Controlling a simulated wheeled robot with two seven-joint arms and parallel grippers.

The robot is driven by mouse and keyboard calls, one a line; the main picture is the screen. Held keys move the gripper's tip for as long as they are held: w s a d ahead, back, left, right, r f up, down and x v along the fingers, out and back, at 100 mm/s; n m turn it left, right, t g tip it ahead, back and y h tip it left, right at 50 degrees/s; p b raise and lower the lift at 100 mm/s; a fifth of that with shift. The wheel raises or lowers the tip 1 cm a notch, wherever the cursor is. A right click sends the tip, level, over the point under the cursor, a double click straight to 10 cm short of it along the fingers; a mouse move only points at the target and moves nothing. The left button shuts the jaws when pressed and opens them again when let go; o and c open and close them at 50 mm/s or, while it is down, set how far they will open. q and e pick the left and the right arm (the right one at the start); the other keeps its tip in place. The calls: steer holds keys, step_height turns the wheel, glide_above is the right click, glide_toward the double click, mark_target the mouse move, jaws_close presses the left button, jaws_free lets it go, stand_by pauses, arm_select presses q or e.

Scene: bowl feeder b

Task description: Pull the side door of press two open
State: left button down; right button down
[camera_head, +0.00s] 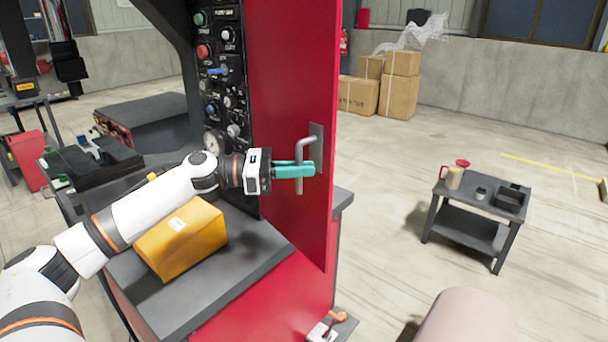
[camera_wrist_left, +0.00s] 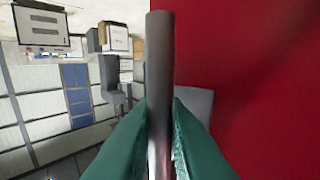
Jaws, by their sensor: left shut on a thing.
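The red side door (camera_head: 287,120) of the press stands upright in the head view. A grey bar handle (camera_head: 300,153) is fixed near its right edge on a grey plate. My left gripper (camera_head: 307,170) comes in from the left with its teal fingers shut around the handle's upright bar. In the left wrist view the handle (camera_wrist_left: 159,70) runs between the two teal fingers (camera_wrist_left: 160,135), with the red door (camera_wrist_left: 260,90) filling the right side. The door's angle to the press frame is hard to tell. My right gripper is not in view.
The press's control panel (camera_head: 222,80) with knobs and a gauge is left of the door. A yellow box (camera_head: 180,238) sits on the grey bench below my left arm. A small dark table (camera_head: 470,233) stands right. Floor between door and table is clear.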

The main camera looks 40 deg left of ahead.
arm_select(q)
steer(key=c, duration=1.5)
jaws_free()
steer(key=b+v, duration=0.5)
steer(key=v, duration=0.7)
steer(key=shift+r, duration=0.1)
